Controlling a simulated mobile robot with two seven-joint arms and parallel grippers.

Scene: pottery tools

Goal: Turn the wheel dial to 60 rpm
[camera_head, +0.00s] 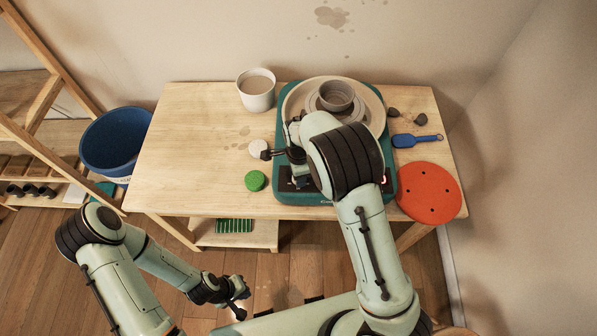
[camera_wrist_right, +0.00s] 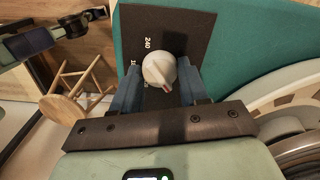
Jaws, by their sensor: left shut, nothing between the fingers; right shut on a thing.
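The wheel dial is a round, light grey knob (camera_wrist_right: 158,68) on a dark panel (camera_wrist_right: 190,28) of the teal pottery wheel (camera_head: 283,112). The printed number 240 shows beside it in the right wrist view; another number is partly hidden. A small reddish mark on the knob faces the lower edge of that view. My right gripper (camera_wrist_right: 160,82) is shut on the knob, one blue finger on each side. In the head view my right arm covers much of the panel. My left gripper (camera_head: 239,300) is shut and empty, low over the floor in front of the table.
A grey bowl (camera_head: 336,94) sits on the wheel. A cup (camera_head: 256,92), a green disc (camera_head: 255,181), a blue-handled tool (camera_head: 410,140) and a red disc (camera_head: 430,192) are on the table (camera_head: 190,140). A blue tub (camera_head: 115,140) stands left. The table's left part is clear.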

